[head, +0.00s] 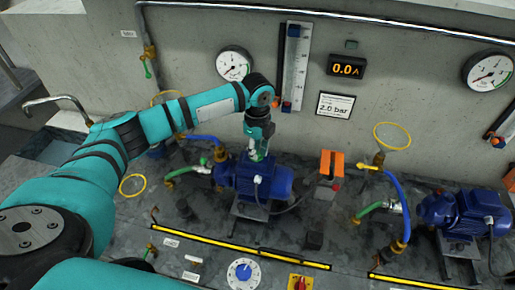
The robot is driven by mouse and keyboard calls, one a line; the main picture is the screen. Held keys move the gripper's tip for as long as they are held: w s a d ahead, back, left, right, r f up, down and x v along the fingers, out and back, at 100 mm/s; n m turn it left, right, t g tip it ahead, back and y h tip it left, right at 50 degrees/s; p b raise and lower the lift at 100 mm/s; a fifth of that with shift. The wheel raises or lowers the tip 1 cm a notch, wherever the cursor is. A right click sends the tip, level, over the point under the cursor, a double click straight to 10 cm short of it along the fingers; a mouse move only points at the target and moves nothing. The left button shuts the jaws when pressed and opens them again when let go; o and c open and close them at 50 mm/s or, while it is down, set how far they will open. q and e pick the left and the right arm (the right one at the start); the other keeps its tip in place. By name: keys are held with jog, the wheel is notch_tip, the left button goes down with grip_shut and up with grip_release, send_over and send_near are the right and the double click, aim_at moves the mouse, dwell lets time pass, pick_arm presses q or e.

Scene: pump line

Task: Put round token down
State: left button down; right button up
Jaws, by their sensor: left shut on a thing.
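My left gripper (258,155) reaches in from the left and points down over the blue pump motor (262,180) in the middle. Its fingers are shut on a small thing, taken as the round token. The token is too small and too covered by the fingers to make out its shape. I cannot tell whether it touches the motor. My right gripper is not in view.
A second blue pump (455,212) stands at the right, with hoses and brass valves between. An orange switch box (332,164) stands right of the gripper. A blue dial (243,273) is at the front. Gauges and a 0.0 A display (346,67) are on the wall.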

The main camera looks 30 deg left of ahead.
pick_arm(q)
jog(key=c, duration=1.3)
grip_release()
jog(key=shift+f, duration=0.1)
jog(key=shift+o, duration=0.2)
notch_tip(320, 180, up, 12)
jog(key=b, duration=0.3)
